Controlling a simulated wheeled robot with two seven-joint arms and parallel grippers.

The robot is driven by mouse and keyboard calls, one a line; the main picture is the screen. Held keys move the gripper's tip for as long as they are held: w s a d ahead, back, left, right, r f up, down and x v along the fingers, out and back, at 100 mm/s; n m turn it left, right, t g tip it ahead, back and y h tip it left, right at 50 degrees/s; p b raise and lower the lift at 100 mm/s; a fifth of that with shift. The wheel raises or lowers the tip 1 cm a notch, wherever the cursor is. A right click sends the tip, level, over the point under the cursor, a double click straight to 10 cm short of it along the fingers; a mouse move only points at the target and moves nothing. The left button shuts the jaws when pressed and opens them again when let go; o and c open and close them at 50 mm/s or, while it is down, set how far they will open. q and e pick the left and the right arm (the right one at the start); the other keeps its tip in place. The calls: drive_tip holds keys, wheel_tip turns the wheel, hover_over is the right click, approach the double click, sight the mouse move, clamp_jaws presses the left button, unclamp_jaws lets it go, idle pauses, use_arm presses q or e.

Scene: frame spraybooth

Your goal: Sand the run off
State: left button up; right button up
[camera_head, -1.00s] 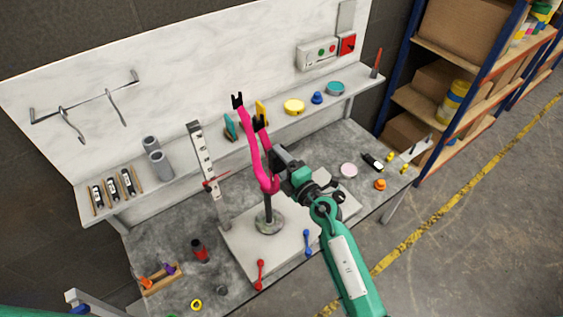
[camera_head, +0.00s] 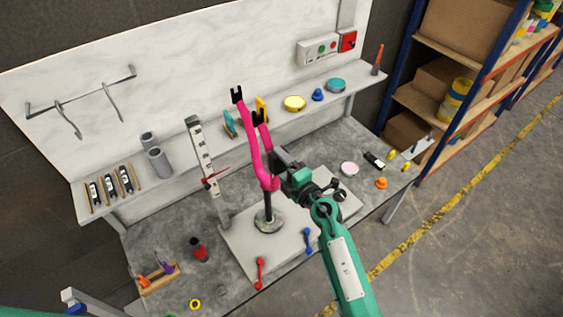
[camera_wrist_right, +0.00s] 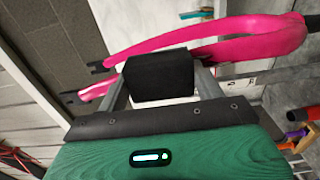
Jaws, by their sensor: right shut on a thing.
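A glossy pink fork (camera_head: 256,150) stands upright on a post with a round base (camera_head: 268,222) on the bench. My right gripper (camera_head: 284,161) is shut on a dark sanding block (camera_wrist_right: 160,76) just right of the fork's lower part. In the right wrist view the block sits between both fingers, and the pink fork (camera_wrist_right: 238,38) passes right by its far end. I cannot tell whether block and fork touch. The run in the paint does not show clearly. My left gripper is not in view.
A slotted upright gauge (camera_head: 203,155) stands left of the fork. Red (camera_head: 260,272) and blue (camera_head: 308,241) handles lie at the front of the pale plate (camera_head: 285,245). A back shelf (camera_head: 190,168) carries grey cups, yellow and teal discs.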

sight(275, 179)
drive_tip(key=shift+f+b, duration=3.65)
drive_tip(key=shift+f, duration=1.75)
drive_tip(key=shift+s, duration=0.1)
drive_tip(key=shift+s+d+p, duration=0.3)
drive_tip(key=shift+s+d, duration=0.1)
drive_tip(key=shift+s, duration=0.1)
drive_tip(key=v, duration=0.4)
drive_tip(key=shift+s+d+p, duration=0.1)
drive_tip(key=shift+s+p, duration=0.05)
drive_tip(key=shift+p, duration=0.15)
